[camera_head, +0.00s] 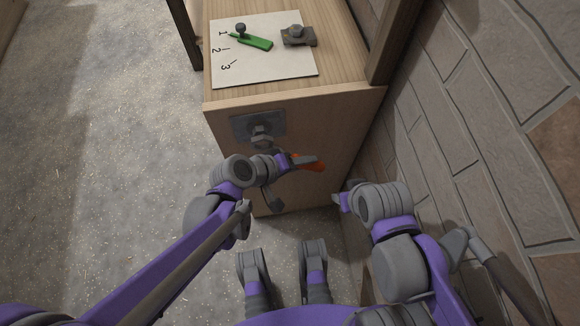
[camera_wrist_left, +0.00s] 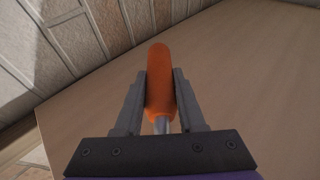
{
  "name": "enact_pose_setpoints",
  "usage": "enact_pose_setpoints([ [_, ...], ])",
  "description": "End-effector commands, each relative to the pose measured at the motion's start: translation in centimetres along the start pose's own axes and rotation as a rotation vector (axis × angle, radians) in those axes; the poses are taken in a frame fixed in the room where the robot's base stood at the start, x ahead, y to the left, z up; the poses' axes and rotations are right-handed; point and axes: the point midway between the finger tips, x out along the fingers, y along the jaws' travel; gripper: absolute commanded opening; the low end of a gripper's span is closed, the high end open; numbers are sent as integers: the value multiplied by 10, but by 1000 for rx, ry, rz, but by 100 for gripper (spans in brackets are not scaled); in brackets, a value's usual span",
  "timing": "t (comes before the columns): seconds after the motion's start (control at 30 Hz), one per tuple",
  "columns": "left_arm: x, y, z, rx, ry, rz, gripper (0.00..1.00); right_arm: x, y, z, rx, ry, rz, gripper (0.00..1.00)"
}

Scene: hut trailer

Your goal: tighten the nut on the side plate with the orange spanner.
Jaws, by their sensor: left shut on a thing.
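The side plate (camera_head: 258,124) is a grey square on the upper front face of the wooden box. A grey nut (camera_head: 262,131) sticks out from its middle. My left gripper (camera_head: 286,162) is just below and right of the plate, shut on the orange spanner (camera_head: 309,163). The orange handle points right in the head view. In the left wrist view the handle (camera_wrist_left: 160,85) sits between both fingers, with a bit of metal shank below it. The spanner's head is hard to make out, and I cannot tell whether it is around the nut. My right gripper (camera_head: 343,201) is low at the right, away from the box's plate.
On the wooden box top (camera_head: 345,80) lies a white sheet (camera_head: 265,78) marked 1, 2, 3. A green tool (camera_head: 250,41) with a dark knob and a small plate with a bolt (camera_head: 298,37) rest there. A stone wall (camera_head: 500,110) stands close at right. Open floor lies left.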

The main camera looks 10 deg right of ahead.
Motion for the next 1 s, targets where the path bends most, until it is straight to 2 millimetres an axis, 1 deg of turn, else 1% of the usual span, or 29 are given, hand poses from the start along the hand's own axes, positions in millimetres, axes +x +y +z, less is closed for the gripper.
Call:
enact_pose_setpoints([
  [0.2, -1, 26, -1, -73, 2, 219, 0, 16, 0, 5, 0, -6, 0, 47],
  [0.43, -11, 56, -4, -150, 3, 463, 0, 31, 0, 9, 0, -10, 0, 47],
  [0.6, -23, 74, -8, -200, 3, 623, 0, 40, 0, 11, 0, -13, 0, 47],
  [0.77, -30, 85, -11, -229, 3, 715, 0, 45, 0, 12, 0, -14, 0, 47],
  [0.83, -30, 85, -16, -227, 4, 710, 0, 44, 0, 12, 0, -14, 0, 47],
  [1.0, -29, 85, -18, -227, 3, 708, 0, 44, 0, 12, 0, -14, 0, 47],
])
